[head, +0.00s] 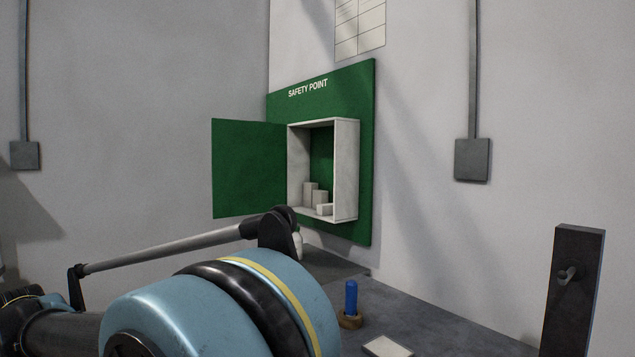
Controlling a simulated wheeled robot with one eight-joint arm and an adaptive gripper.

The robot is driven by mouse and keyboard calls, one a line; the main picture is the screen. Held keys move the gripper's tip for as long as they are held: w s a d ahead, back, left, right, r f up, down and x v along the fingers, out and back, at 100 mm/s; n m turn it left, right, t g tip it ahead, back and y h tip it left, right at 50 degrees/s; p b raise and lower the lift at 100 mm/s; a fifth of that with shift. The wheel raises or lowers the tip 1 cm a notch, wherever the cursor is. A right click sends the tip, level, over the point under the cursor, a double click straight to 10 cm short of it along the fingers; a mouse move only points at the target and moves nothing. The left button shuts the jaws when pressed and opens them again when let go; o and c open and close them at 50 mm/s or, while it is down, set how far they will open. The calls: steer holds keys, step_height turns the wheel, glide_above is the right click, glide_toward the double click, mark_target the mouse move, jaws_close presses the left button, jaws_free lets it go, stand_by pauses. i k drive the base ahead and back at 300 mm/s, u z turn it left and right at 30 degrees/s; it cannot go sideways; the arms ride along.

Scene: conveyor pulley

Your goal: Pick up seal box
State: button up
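No label marks a seal box, so I cannot tell which item it is. A flat pale box-like item (388,347) lies on the grey surface at the bottom of the head view, partly cut off by the frame edge. Several small pale boxes or blocks (320,198) stand inside the open white wall cabinet (347,170). My gripper is not visible in the head view.
A blue upright cylinder on a brown round base (351,302) stands on the grey surface (440,330). The cabinet's green door (247,168) hangs open to the left. A dark post (573,290) stands at right. A large blue rounded body (190,315) blocks the lower left.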

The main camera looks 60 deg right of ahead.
mark_target(323, 209)
steer(key=u, duration=0.05)
steer(key=i, duration=1.4)
steer(key=z, duration=2.2)
